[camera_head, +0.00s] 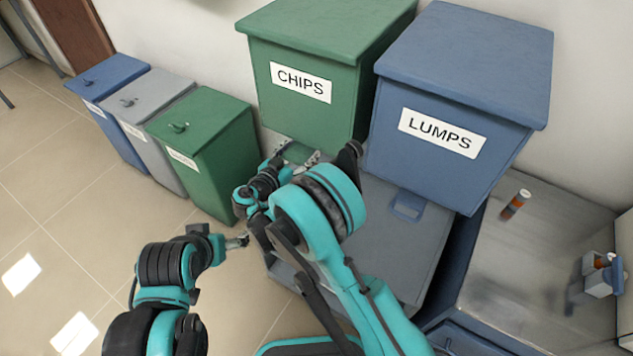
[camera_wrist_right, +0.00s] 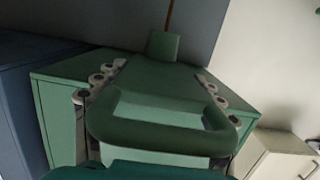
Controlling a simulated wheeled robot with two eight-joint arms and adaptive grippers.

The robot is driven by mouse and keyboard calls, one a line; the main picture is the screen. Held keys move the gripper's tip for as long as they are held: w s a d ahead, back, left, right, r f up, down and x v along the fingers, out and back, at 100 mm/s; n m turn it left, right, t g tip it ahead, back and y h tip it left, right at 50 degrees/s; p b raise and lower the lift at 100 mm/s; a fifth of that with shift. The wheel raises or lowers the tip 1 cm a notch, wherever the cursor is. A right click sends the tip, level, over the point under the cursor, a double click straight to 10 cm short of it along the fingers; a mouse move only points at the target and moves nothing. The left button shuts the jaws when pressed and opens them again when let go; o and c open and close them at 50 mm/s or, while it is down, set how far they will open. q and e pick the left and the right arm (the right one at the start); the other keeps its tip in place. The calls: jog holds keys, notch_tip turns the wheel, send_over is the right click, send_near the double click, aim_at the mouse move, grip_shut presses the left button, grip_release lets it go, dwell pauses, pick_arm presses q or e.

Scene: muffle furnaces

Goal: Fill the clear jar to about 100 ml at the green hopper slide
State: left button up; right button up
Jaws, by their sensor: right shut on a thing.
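The green hopper (camera_head: 315,60), labelled CHIPS, stands at the back. My right gripper (camera_head: 298,158) reaches its underside, partly hidden by my arm. In the right wrist view its fingers lie on both sides of a green slide with a loop handle (camera_wrist_right: 160,137), and it is shut on that slide. A thin brown streak (camera_wrist_right: 169,14) shows above a green block there; I cannot tell if it is falling material. My left gripper (camera_head: 240,241) is lower left of the right one, with a tiny orange-brown spot at its tips. I cannot make out the clear jar or its fill level.
A blue LUMPS hopper (camera_head: 450,95) stands right of the green one, with a blue handle (camera_head: 407,207) below. Blue (camera_head: 112,105), grey (camera_head: 150,125) and green (camera_head: 215,150) bins line the left.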

jog(key=shift+d, duration=0.1)
jog(key=shift+r+b+x, duration=0.1)
jog(key=shift+b+x, duration=0.1)
jog(key=shift+x, duration=0.6)
jog(key=shift+r+b+x, duration=0.15)
jog(key=shift+b+x, duration=0.05)
jog(key=shift+x, duration=0.55)
jog(key=o, duration=1.3)
jog(key=shift+w, duration=0.1)
